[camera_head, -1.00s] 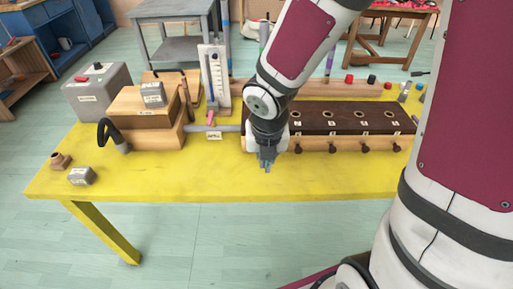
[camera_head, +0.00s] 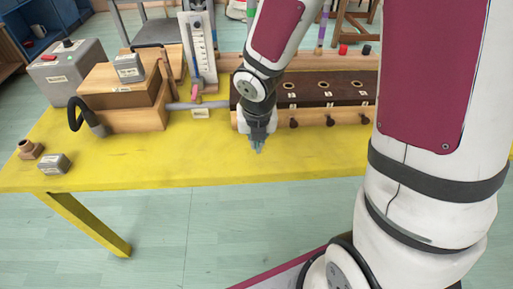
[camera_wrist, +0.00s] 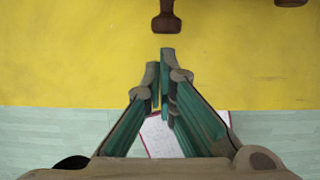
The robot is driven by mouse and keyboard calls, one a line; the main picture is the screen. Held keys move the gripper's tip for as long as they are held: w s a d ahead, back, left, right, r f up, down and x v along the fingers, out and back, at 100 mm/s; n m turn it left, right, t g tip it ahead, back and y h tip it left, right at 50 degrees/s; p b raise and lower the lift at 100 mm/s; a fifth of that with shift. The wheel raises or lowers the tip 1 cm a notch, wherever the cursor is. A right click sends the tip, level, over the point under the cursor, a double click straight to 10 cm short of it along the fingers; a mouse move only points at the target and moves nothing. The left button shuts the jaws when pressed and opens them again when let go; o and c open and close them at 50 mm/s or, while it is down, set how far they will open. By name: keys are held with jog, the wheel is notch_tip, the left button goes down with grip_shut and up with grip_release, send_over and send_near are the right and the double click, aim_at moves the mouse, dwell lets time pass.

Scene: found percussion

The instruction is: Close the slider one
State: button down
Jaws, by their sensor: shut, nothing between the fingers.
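A wooden box with a dark top (camera_head: 310,95) stands on the yellow table and has a row of dark slider knobs along its front. Knobs show at the left (camera_head: 294,123), middle (camera_head: 330,120) and right (camera_head: 365,118). My gripper (camera_head: 258,149) points down just left of these, before the box's left end, and hides that part of the front. In the wrist view, one dark knob (camera_wrist: 166,18) lies straight ahead of my gripper (camera_wrist: 165,52), with a small gap in the picture. My fingers are shut and empty. The numbers are too small to read surely.
The yellow table (camera_head: 150,165) is bare in front of the box. Left of it stand a wooden block (camera_head: 135,118) with a black hose, a grey box (camera_head: 68,72) and a small grey block (camera_head: 55,164). A white gauge panel (camera_head: 200,50) stands behind.

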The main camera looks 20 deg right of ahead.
jog(key=shift+w+d, duration=0.1)
jog(key=shift+w, duration=0.15)
jog(key=shift+w, duration=0.1)
jog(key=shift+w+d+r+p, duration=0.1)
jog(key=shift+w+d+p, duration=0.15)
jog(key=shift+w+p, duration=0.35)
jog(key=shift+w+d+p, duration=0.2)
jog(key=shift+w+p, duration=0.15)
jog(key=shift+w, duration=0.3)
jog(key=shift+w+d, duration=0.15)
jog(key=shift+w, duration=0.3)
